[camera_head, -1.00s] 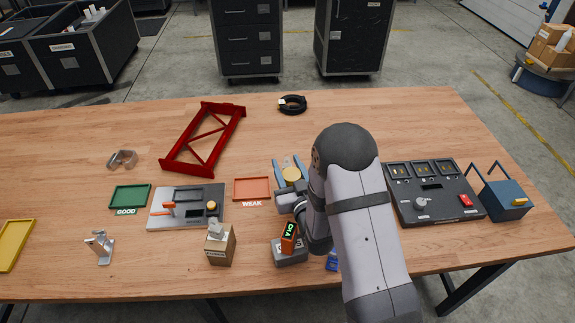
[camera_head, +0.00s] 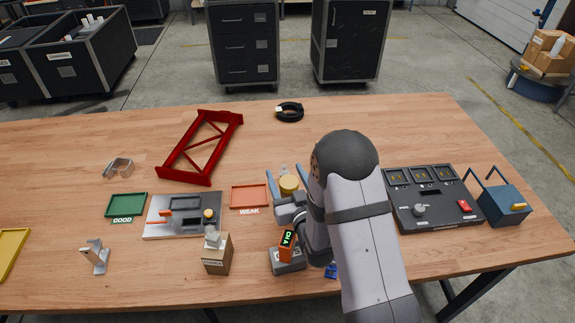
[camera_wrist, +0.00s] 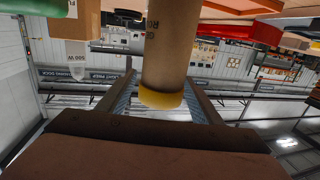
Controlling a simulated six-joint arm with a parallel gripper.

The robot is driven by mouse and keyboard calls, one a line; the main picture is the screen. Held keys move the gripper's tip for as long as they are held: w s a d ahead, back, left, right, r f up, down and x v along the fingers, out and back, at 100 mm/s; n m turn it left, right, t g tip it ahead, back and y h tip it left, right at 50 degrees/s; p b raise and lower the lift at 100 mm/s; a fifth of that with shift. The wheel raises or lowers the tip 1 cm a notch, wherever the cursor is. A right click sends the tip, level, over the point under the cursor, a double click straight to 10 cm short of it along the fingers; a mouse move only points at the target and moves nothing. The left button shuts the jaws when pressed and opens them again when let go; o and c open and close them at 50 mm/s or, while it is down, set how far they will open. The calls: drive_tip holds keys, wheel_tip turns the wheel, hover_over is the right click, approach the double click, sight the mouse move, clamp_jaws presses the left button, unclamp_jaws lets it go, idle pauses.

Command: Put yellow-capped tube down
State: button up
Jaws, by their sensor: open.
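The yellow-capped tube (camera_head: 288,185) is upright between the fingers of my gripper (camera_head: 287,181), right of the red WEAK tray (camera_head: 249,196). In the wrist view, which is upside down, the tube's brown printed body (camera_wrist: 172,45) ends in the yellow cap (camera_wrist: 160,98). My gripper (camera_wrist: 162,82) is open there, with a finger on each side of the tube and visible gaps. The tube's base is hidden in the head view, so I cannot tell from it what the base rests on.
A black console (camera_head: 435,215) and a blue basket (camera_head: 504,205) are to the right. The table behind my gripper is mostly clear.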

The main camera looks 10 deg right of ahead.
drive_tip(key=shift+b+v, duration=0.55)
drive_tip(key=shift+v, duration=0.45)
wheel_tip(320, 180, up, 5)
drive_tip(key=shift+f, duration=0.2)
drive_tip(key=shift+r, duration=1.15)
drive_tip(key=shift+w, duration=0.1)
